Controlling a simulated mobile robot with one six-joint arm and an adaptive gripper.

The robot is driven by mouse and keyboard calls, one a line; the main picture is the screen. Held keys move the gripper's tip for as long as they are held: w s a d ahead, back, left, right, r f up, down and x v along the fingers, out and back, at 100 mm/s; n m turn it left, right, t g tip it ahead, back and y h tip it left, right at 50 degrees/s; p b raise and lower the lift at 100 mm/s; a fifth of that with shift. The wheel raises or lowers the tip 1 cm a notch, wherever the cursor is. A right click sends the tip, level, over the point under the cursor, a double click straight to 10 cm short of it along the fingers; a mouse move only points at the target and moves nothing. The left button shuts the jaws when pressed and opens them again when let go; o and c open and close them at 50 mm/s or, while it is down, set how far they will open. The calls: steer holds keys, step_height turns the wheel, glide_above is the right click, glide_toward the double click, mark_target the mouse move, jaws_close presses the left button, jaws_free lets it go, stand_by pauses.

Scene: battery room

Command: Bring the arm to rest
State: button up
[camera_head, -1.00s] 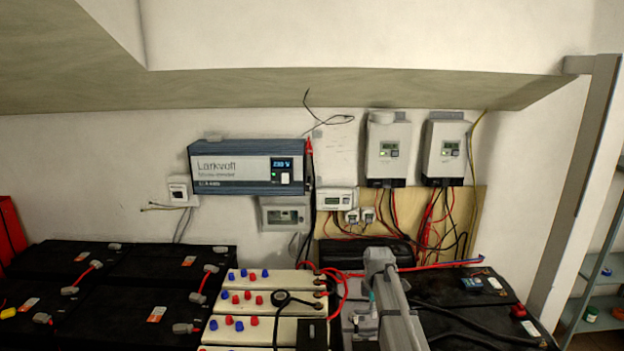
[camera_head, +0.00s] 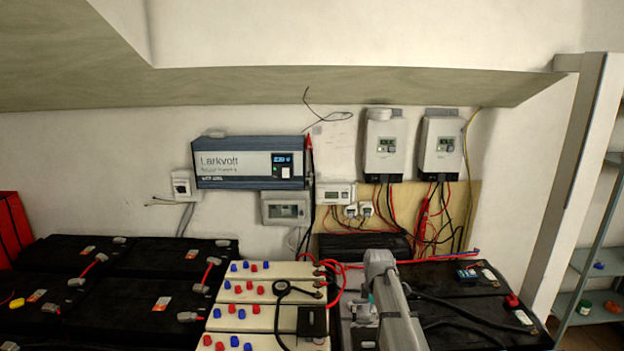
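My arm (camera_head: 395,306) stands at the bottom middle of the head view, as grey links folded close together. Its rounded top joint (camera_head: 379,262) is in front of the batteries on the right. Smaller wrist parts show just left of the main link. I cannot make out the gripper's fingers; they are hidden or below the frame, and I see no object held.
Black batteries (camera_head: 120,306) fill the left, cream batteries (camera_head: 250,318) the middle, and a black battery (camera_head: 470,312) the right. Red and black cables run beside my arm. A blue-grey inverter (camera_head: 235,162) and two white units hang on the wall. Shelves (camera_head: 585,262) stand far right.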

steer(key=s+f+m+b, duration=0.2)
steer(key=s+m, duration=0.3)
steer(key=s, duration=0.1)
steer(key=s+a+f+m+b, duration=0.1)
steer(key=s+f+m+b, duration=0.2)
steer(key=s, duration=0.4)
steer(key=s+f+m+b, duration=0.3)
steer(key=s+m, duration=0.3)
steer(key=s, duration=0.1)
steer(key=shift+a+f+m, duration=0.15)
steer(key=shift+a+m, duration=0.05)
steer(key=shift+m, duration=0.1)
steer(key=s+r+m+p, duration=0.2)
steer(key=s+r+p, duration=0.1)
steer(key=r+p, duration=1.2)
steer(key=shift+r+m, duration=0.25)
steer(key=shift+m, duration=0.05)
steer(key=shift+a, duration=0.1)
stand_by(0.7)
